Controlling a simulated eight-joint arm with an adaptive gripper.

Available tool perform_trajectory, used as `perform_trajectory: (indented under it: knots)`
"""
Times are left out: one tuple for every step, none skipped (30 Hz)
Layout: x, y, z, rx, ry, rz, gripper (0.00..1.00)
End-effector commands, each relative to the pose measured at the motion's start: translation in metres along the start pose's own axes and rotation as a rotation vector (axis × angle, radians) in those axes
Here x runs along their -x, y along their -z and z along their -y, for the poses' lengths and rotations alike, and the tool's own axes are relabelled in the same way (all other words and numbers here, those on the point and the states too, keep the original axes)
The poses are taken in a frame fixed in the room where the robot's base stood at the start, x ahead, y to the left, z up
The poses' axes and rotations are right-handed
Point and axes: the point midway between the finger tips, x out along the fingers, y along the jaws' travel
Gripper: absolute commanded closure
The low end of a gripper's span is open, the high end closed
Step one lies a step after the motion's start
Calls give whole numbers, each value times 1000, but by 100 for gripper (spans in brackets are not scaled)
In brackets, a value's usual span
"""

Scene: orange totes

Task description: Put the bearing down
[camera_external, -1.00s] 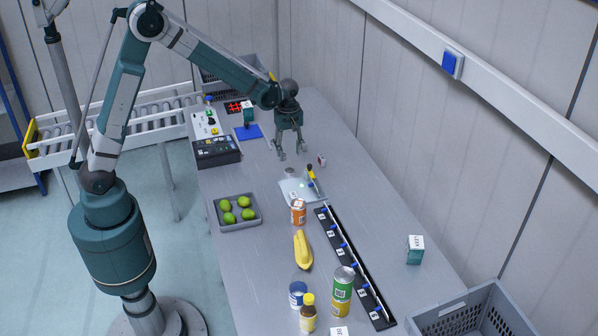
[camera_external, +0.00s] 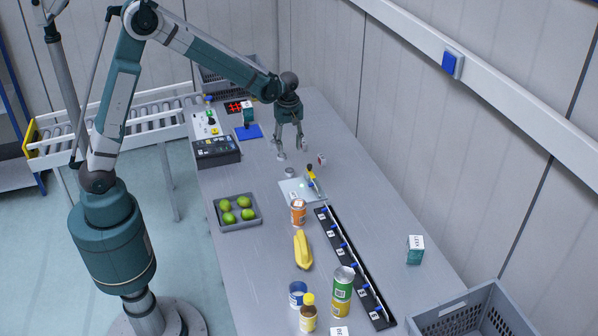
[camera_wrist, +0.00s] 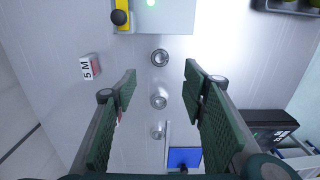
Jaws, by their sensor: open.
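My gripper (camera_external: 291,149) hangs over the bench with its fingers spread apart and nothing visible between the tips. In the wrist view, the gripper (camera_wrist: 161,82) has one dark green finger on each side. Three small round metal pieces that look like bearings stand in a line: one near the plate (camera_wrist: 160,57), one in the middle (camera_wrist: 158,99), and one farther down (camera_wrist: 157,131). The middle one appears between the fingers, apart from both. In the external view, one metal ring (camera_external: 290,172) lies beside the light plate (camera_external: 291,195); the others are small and partly unclear there.
A blue square (camera_external: 249,132) and dark case (camera_external: 216,151) are to the left. A tray of limes (camera_external: 237,223), orange can (camera_external: 298,212) and black rail (camera_external: 352,270) stand nearer.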

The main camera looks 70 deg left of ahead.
Motion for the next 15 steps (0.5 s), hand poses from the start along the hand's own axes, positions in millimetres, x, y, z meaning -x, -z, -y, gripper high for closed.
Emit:
perform_trajectory:
  knots:
    - [0, 0, 0, 0, 0, 0, 58]
    - [0, 0, 0, 0, 0, 0, 58]
    - [0, 0, 0, 0, 0, 0, 58]
    - [0, 0, 0, -1, 0, 0, 58]
    - [1, 0, 0, -2, -1, 0, 58]
    - [2, -1, 1, -5, -2, 0, 58]
    - [3, -1, 2, -8, -3, -1, 58]
    - [4, -2, 2, -12, -5, -1, 58]
    - [6, -2, 4, -19, -7, -1, 58]
    - [9, -3, 5, -25, -10, -2, 58]
    - [11, -4, 7, -32, -13, -2, 58]
    - [15, -6, 9, -45, -17, -3, 58]
    - [18, -7, 11, -56, -21, -4, 58]
    - [22, -9, 13, -67, -25, -5, 58]
    - [28, -11, 16, -84, -33, -7, 58]
